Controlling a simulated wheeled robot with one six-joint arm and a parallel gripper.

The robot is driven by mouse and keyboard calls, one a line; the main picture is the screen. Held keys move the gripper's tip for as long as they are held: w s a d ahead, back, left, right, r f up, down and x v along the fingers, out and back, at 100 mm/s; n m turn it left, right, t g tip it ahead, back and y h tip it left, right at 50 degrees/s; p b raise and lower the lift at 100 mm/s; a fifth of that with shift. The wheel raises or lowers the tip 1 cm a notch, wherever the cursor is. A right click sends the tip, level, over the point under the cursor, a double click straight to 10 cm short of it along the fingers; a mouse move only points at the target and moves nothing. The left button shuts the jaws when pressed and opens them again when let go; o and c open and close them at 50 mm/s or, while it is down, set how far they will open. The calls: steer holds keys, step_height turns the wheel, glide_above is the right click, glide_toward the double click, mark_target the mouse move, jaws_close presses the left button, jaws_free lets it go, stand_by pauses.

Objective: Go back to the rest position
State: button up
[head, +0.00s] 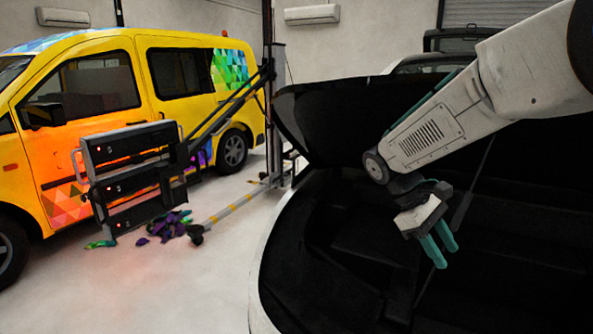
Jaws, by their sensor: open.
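My gripper (441,251) has a pale body and two teal fingers. It hangs at the end of my white arm on the right of the head view, pointing down and slightly right. The fingers stand apart with nothing between them. Behind and below it is the dark interior of a car (345,215). I cannot tell how far the fingertips are from the car's surfaces.
A black car panel (330,120) stands raised left of my arm. Purple and green scraps (168,225) lie on the floor. The floor (190,285) at front left is clear.

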steer(key=s+a+r+m+t+y, duration=0.1)
steer(key=s+r+m+t+y, duration=0.1)
steer(key=s, duration=1)
steer(key=s+a+r+m+t+y, duration=0.1)
steer(key=s+m+t+y, duration=0.3)
steer(key=s, duration=0.8)
steer(key=shift+a+r+m, duration=0.35)
steer(key=shift+m, duration=0.45)
